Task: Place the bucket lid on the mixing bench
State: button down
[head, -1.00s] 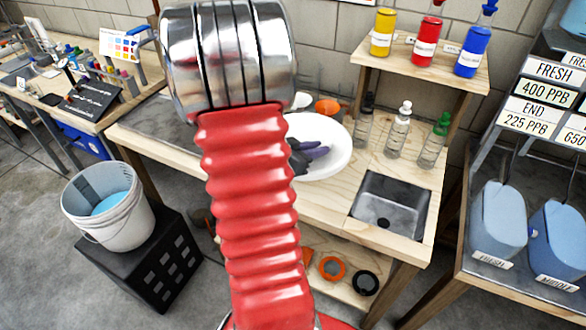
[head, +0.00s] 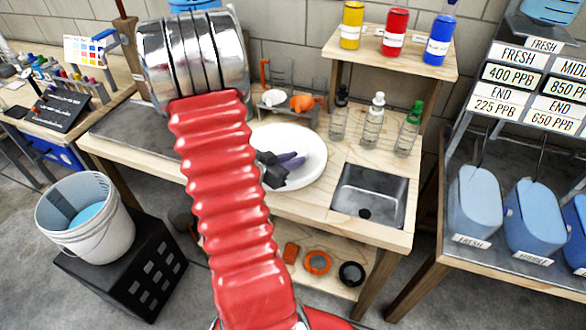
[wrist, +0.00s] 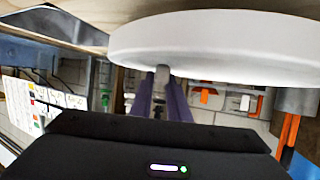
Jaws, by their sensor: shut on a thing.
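The white round bucket lid (head: 308,148) is in the head view, over the middle of the wooden mixing bench (head: 312,203), left of the sink. My gripper (head: 286,162), with purple fingers, is shut on the lid. The red arm sleeve hides part of the lid's left side. In the wrist view the lid (wrist: 215,45) fills the upper right, and my gripper's fingers (wrist: 162,100) meet its edge. Bench wood shows close beside it there. I cannot tell whether the lid touches the bench top.
A sink (head: 368,195) is right of the lid. Clear bottles (head: 373,120) stand behind it, beneath a shelf with coloured bottles (head: 395,32). A small rack with an orange item (head: 302,103) is behind the lid. A white bucket (head: 88,220) stands on a black crate at left.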

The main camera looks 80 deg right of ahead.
jog(key=shift+f, duration=1.9)
jog(key=c, duration=1.7)
grip_release()
jog(key=shift+f, duration=0.1)
jog(key=shift+v, duration=0.75)
jog(key=v, duration=1)
jog(key=shift+a+r, duration=0.25)
jog(key=shift+w, duration=0.1)
